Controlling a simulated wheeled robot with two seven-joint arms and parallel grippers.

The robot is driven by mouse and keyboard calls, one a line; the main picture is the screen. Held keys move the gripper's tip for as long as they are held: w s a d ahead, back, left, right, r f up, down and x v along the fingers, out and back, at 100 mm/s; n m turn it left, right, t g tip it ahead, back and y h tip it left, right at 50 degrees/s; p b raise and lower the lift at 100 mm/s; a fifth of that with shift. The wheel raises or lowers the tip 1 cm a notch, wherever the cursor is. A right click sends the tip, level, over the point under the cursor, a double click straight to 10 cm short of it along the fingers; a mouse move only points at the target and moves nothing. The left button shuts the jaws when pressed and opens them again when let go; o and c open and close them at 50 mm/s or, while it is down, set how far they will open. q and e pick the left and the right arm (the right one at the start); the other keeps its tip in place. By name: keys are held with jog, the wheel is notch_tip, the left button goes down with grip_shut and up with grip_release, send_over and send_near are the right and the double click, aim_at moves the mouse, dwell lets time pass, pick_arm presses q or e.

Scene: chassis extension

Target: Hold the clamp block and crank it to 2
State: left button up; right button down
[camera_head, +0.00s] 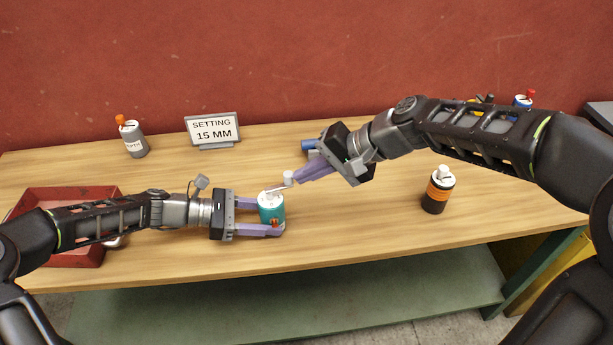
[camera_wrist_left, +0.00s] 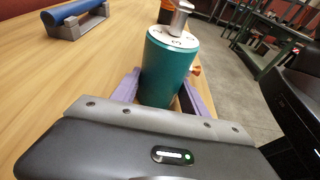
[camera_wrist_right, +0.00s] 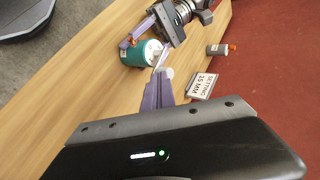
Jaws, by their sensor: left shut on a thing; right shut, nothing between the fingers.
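The clamp block is a teal cylinder (camera_head: 270,209) with a white top dial, upright on the table; it also shows in the left wrist view (camera_wrist_left: 167,70). My left gripper (camera_head: 262,217) is shut around its sides. A crank arm (camera_head: 276,188) lies across its top and ends in a pale knob (camera_head: 288,178). My right gripper (camera_head: 300,176) is shut and empty, its fingertips beside the knob; whether they touch it I cannot tell. In the right wrist view the knob (camera_wrist_right: 168,73) is just past the fingertips.
A sign (camera_head: 213,129) reads "SETTING 15 MM". A grey cylinder with an orange knob (camera_head: 132,139) stands back left, a black and orange one (camera_head: 437,190) to the right. A red tray (camera_head: 67,197) is at left. A blue cylinder (camera_head: 309,145) lies behind my right gripper.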

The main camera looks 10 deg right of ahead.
jog(key=w+a+n+g, duration=0.2)
jog(key=w+a+n, duration=0.1)
jog(key=w, duration=0.4)
jog(key=shift+w+a+y, duration=0.25)
jog(key=shift+a+y, duration=0.05)
jog(key=shift+a, duration=0.05)
dwell(0.4)
jog(key=shift+s, duration=0.1)
dwell(1.2)
jog(key=shift+s+a+g, duration=0.25)
jog(key=shift+s+g, duration=0.05)
jog(key=shift+s, duration=0.45)
jog(key=w+d+r, duration=0.3)
jog(key=d+r, duration=0.4)
jog(key=d, duration=0.4)
jog(key=shift+w, duration=0.15)
